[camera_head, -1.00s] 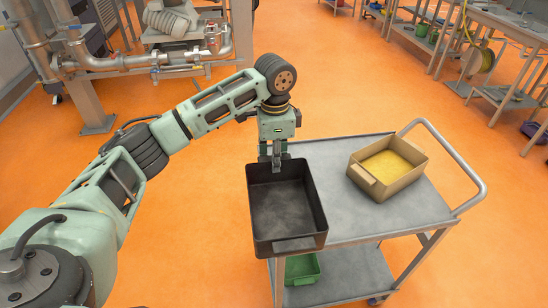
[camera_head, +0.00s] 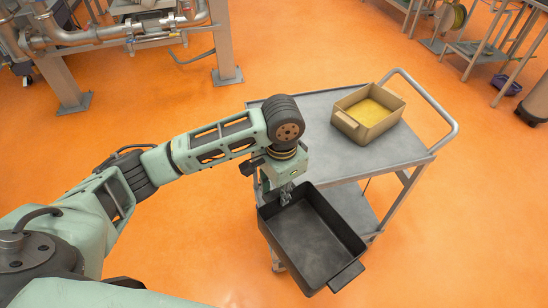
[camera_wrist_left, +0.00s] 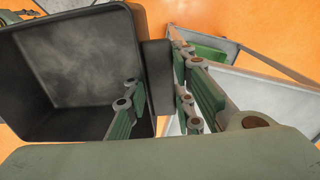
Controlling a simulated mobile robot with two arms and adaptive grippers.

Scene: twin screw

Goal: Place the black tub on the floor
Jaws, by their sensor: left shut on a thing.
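The black tub (camera_head: 318,241) is an empty, open rectangular tub. In the head view it hangs in front of the trolley's near edge, clear of the top shelf, with orange floor (camera_head: 210,265) beyond its front and left sides. My left gripper (camera_head: 284,194) is shut on the tub's far rim or handle. In the left wrist view the gripper fingers (camera_wrist_left: 158,98) sit on either side of a black tab of the tub (camera_wrist_left: 75,62). The tub looks turned and slightly tilted. My right gripper is in neither view.
A grey trolley (camera_head: 395,150) stands behind the tub, with a tan box (camera_head: 368,112) of yellow content on top. Its push handle is at the right. Floor is open at left and front right.

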